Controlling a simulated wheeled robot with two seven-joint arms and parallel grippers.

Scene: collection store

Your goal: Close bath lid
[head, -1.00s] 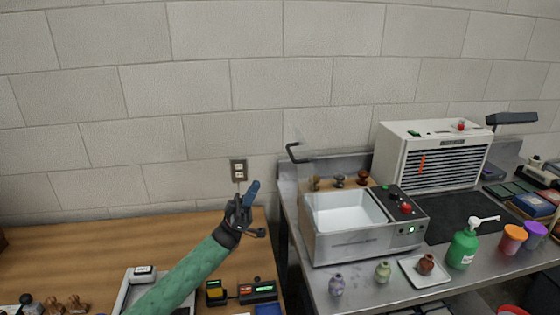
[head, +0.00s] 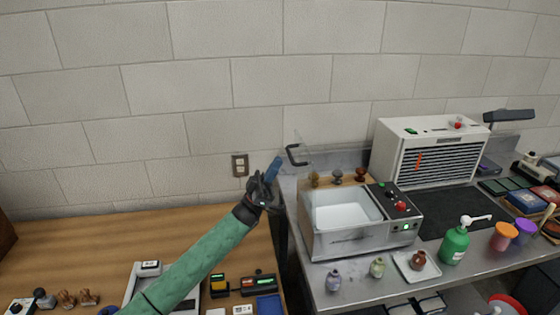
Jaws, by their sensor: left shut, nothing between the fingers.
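The bath (head: 345,238) is a steel box with a white basin, standing on the metal bench to the right of my left gripper. Its clear lid stands raised at the back and is hard to see; its black handle (head: 293,156) shows against the wall. The basin is open on top. My left gripper (head: 274,170) is shut and empty, just left of the bath and a little below and left of the handle, apart from it. My right gripper is not in view.
A control panel (head: 398,205) with knobs is on the bath's right side. Small vases (head: 333,280) stand before it, and a white slatted unit (head: 430,155) stands behind right. The wooden table (head: 80,250) holds small devices. A wall socket (head: 240,165) is behind my arm.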

